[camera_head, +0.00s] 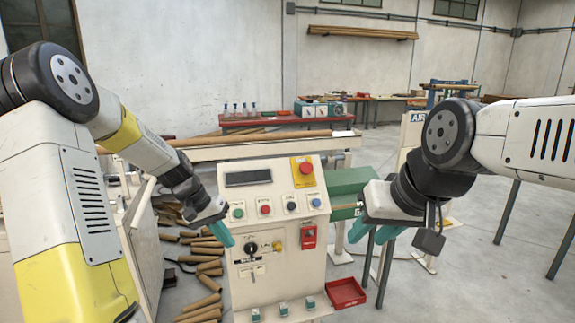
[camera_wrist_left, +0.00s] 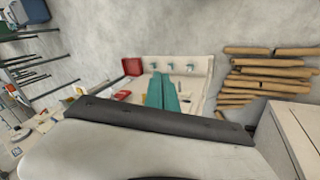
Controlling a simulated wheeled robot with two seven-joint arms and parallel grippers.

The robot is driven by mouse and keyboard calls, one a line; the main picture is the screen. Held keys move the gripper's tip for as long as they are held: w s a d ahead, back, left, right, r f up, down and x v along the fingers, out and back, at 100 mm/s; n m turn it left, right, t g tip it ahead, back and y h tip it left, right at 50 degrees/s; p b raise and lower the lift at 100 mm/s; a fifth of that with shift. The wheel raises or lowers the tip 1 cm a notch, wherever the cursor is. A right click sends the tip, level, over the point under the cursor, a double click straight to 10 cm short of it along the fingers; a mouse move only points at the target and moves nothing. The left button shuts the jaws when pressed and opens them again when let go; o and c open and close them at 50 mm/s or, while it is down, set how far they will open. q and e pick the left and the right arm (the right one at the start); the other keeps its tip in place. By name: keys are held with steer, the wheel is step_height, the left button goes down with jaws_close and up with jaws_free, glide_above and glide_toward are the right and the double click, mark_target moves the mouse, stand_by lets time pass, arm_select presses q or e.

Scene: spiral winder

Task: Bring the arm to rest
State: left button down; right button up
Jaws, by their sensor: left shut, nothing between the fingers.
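My left arm comes in from the left, and its gripper (camera_head: 226,241) points down at the left edge of the control panel (camera_head: 262,222). Its teal fingers are together and hold nothing. In the left wrist view the same closed fingers (camera_wrist_left: 163,92) point toward the panel's lower part. Whether they touch the panel I cannot tell. My right gripper (camera_head: 371,238) hangs to the right of the panel, near the green machine part. Its teal fingers are apart, with nothing visible between them.
The panel carries a red emergency knob (camera_head: 305,169), several buttons and a display. A red tray (camera_head: 345,292) juts out at its lower right. Several brown tubes (camera_head: 203,265) lie on the floor to the left. Open floor lies at the right.

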arm_select(q)
steer(key=s+d+r+t+y, duration=0.1)
steer(key=s+r+t, duration=0.1)
steer(key=s+r, duration=0.7)
steer(key=s+d+r+t+y, duration=0.1)
steer(key=s+d+r+t, duration=0.1)
steer(key=s+r, duration=0.7)
steer(key=s+t, duration=0.1)
steer(key=s, duration=0.4)
steer(key=shift+y, duration=0.4)
steer(key=shift+r, duration=0.1)
